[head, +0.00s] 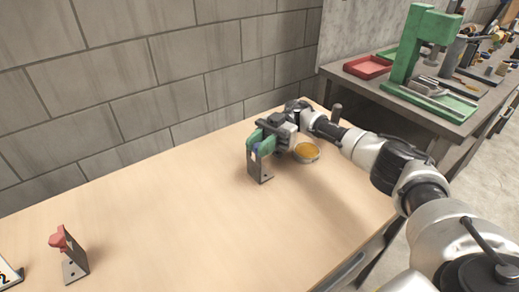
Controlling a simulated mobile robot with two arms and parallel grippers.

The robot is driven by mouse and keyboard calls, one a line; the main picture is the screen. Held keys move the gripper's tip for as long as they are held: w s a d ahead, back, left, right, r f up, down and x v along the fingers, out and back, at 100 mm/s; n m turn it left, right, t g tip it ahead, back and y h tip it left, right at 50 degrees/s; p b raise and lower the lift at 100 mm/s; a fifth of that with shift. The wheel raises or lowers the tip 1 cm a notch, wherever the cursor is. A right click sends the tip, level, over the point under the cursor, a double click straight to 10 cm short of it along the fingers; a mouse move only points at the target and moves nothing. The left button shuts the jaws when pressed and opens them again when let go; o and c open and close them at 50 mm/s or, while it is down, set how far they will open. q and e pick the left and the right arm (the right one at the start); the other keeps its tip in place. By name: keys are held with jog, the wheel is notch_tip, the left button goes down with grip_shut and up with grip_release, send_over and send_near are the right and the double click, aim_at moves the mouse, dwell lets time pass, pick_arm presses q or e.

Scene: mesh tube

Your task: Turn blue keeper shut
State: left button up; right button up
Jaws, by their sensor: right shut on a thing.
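The blue keeper (255,149) shows as a small blue patch at the top of a dark grey upright bracket (253,169), which stands on the wooden table. My right gripper (257,142), with green fingers, reaches in from the right and is shut on the keeper. The fingers cover most of the keeper, so its turn angle cannot be told. My left gripper is not in view.
A grey bracket with a red keeper (59,237) stands at the table's front left. A round dish with an orange-yellow inside (306,151) sits just right of my right gripper. A block wall (150,85) bounds the back. The table's middle (170,220) is clear.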

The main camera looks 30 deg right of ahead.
dwell(0.3)
jog(key=o, duration=0.9)
jog(key=shift+a, duration=0.1)
